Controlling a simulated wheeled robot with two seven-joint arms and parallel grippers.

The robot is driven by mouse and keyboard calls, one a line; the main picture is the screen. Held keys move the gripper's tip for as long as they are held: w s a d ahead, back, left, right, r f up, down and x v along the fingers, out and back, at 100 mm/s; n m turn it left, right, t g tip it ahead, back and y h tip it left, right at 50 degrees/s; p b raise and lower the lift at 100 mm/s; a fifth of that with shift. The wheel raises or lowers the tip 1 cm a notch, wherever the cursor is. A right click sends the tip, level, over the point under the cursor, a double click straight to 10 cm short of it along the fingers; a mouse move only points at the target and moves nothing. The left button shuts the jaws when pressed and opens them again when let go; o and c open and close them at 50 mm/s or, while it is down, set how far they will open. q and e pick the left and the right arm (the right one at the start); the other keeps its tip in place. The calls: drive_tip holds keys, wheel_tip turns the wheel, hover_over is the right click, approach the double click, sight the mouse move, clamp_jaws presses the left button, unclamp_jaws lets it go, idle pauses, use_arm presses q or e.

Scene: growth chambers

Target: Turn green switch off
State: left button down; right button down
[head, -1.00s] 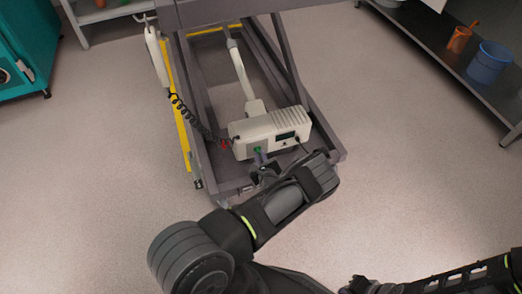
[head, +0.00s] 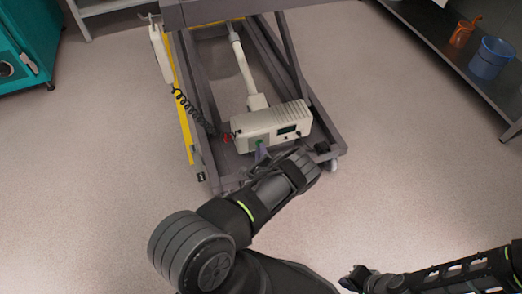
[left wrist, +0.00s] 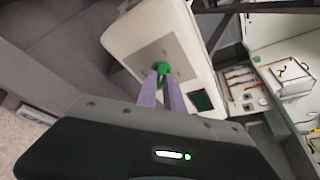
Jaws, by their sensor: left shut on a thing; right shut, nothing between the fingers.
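The green switch (left wrist: 161,68) sits on a grey plate on the face of the white control box (left wrist: 135,37). In the head view the box (head: 270,127) rests low on the grey lift frame, and the switch (head: 259,144) shows as a small green spot. My left gripper (left wrist: 160,80) has its two purple fingers close together, with their tips shut on the green switch. In the head view the left gripper (head: 262,154) reaches the front of the box, partly hidden by my arm. My right gripper (head: 353,278) is at the bottom right, shut and empty, away from the box.
A red button (head: 227,138) is at the left end of the box. A coiled black cable (head: 187,105) runs to a white handset (head: 160,55). A shelf at right holds a blue bucket (head: 490,58) and an orange scoop (head: 463,32). Open floor lies around the frame.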

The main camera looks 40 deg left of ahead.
use_arm(q)
drive_tip(key=c, duration=1.5)
unclamp_jaws()
drive_tip(key=p+v, duration=0.2)
drive_tip(key=v, duration=0.5)
drive_tip(key=shift+s+d+r, duration=0.1)
drive_tip(key=shift+s+d, duration=0.1)
drive_tip(key=shift+s, duration=0.15)
